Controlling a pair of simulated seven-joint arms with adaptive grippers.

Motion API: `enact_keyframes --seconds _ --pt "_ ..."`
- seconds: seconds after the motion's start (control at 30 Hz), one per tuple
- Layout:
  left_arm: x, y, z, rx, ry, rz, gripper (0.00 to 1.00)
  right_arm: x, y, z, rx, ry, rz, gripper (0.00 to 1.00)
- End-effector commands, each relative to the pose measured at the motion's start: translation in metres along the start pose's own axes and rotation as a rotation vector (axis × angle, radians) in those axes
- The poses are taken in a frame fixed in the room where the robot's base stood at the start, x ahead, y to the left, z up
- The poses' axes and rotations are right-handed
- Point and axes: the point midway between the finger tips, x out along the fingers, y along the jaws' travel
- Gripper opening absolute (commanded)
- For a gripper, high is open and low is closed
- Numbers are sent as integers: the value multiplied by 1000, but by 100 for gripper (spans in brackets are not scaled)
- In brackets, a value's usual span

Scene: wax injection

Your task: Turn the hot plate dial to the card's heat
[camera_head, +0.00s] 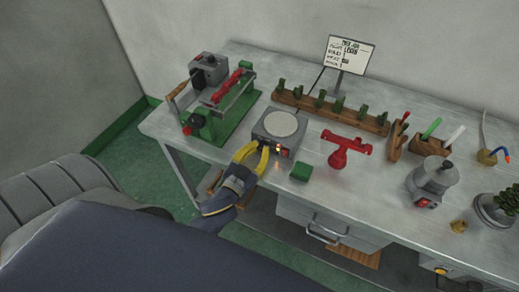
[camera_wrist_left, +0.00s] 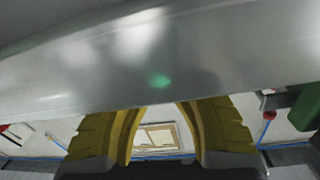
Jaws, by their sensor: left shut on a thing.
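The hot plate (camera_head: 263,130) is a grey box with a round white top, near the table's front edge in the head view. A small orange light (camera_head: 278,149) glows on its front. My left gripper (camera_head: 256,149) has its yellow fingers against the front of the hot plate, shut on the dial, which the fingers hide. In the left wrist view the fingers (camera_wrist_left: 156,106) reach under a grey surface that hides their tips. The card (camera_head: 350,54) stands on a post at the back; its writing is too small to read. My right gripper is not in view.
A green machine (camera_head: 218,125) with a red bar stands left of the hot plate. A green block (camera_head: 301,171) and a red stand (camera_head: 339,157) are close on its right. A wooden rack (camera_head: 328,109) lies behind. A grey pot (camera_head: 433,178) is farther right.

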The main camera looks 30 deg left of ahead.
Motion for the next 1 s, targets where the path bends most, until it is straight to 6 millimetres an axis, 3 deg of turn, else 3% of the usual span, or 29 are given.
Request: enact_keyframes --seconds 0.23,0.63,0.67,0.7,0.93,1.0 --pt "0 -1 -1 163 -6 -3 0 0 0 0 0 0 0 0" --pt "0 -1 -1 189 -7 -3 0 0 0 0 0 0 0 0" --pt "0 -1 -1 189 -7 -3 18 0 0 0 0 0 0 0" --pt "0 -1 -1 188 -7 -3 22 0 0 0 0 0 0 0" --pt "0 0 -1 187 -8 -2 49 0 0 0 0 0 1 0" --pt "0 0 -1 187 -8 -2 49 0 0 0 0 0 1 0"
